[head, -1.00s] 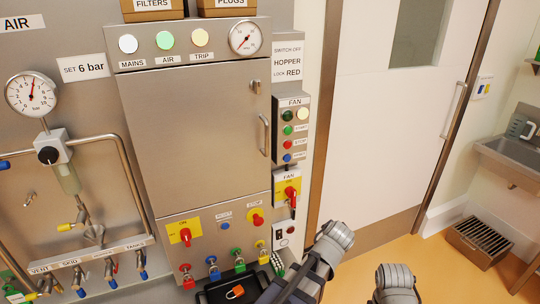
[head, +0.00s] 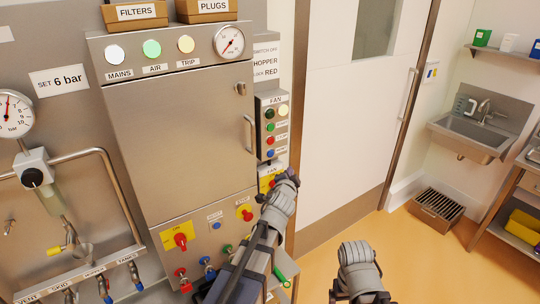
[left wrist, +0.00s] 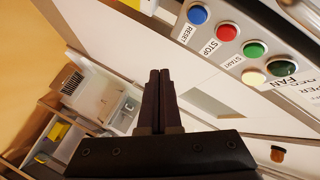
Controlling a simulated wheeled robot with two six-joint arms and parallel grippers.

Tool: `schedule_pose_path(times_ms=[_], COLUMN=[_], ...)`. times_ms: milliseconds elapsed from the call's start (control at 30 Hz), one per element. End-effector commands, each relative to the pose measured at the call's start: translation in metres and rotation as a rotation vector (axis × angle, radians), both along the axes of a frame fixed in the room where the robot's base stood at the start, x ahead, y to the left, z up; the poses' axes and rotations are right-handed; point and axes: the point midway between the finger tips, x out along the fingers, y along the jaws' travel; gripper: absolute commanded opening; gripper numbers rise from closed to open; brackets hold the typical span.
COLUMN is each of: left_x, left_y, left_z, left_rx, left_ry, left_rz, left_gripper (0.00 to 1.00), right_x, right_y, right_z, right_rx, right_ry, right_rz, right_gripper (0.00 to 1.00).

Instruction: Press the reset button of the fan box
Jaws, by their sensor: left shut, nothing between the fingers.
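The fan box (head: 271,125) is a narrow grey box to the right of the cabinet door. Its blue reset button (head: 270,153) is lowest in the column, under the red stop button (head: 270,140) and the green start button (head: 270,127). In the left wrist view the blue reset button (left wrist: 197,14) is at the top, with its RESET label beside it. My left gripper (head: 289,174) is shut and empty, just below and right of the box. Its fingertips (left wrist: 160,74) appear apart from the button. Only part of my right arm shows; its gripper is not visible.
Below the fan box, a yellow and red fan switch (head: 267,178) is partly hidden by my left arm. The cabinet door handle (head: 251,134) sticks out just left of the box. A white door (head: 345,110) is to the right. Orange floor (head: 400,250) is clear there.

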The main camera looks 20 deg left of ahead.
Motion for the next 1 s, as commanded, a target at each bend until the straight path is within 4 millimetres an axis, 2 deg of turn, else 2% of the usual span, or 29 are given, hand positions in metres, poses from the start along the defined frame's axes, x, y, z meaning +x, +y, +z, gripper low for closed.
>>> schedule_pose_path(times_ms=[167,700,1000], left_x=[0.005,0.046,0.054], left_y=[0.005,0.057,0.069], left_z=[0.000,0.000,0.000], left_rx=[-0.002,-0.002,-0.002], left_ry=[0.000,0.002,0.001], left_rz=[0.001,0.002,0.001], left_gripper=[0.00,0.00,0.00], right_x=[0.000,0.000,0.000], right_y=[0.000,0.000,0.000], right_z=[0.000,0.000,0.000], right_rx=[0.000,0.000,0.000], right_ry=[0.000,0.000,0.000], right_rz=[0.000,0.000,0.000], right_gripper=[0.89,0.89,0.89])
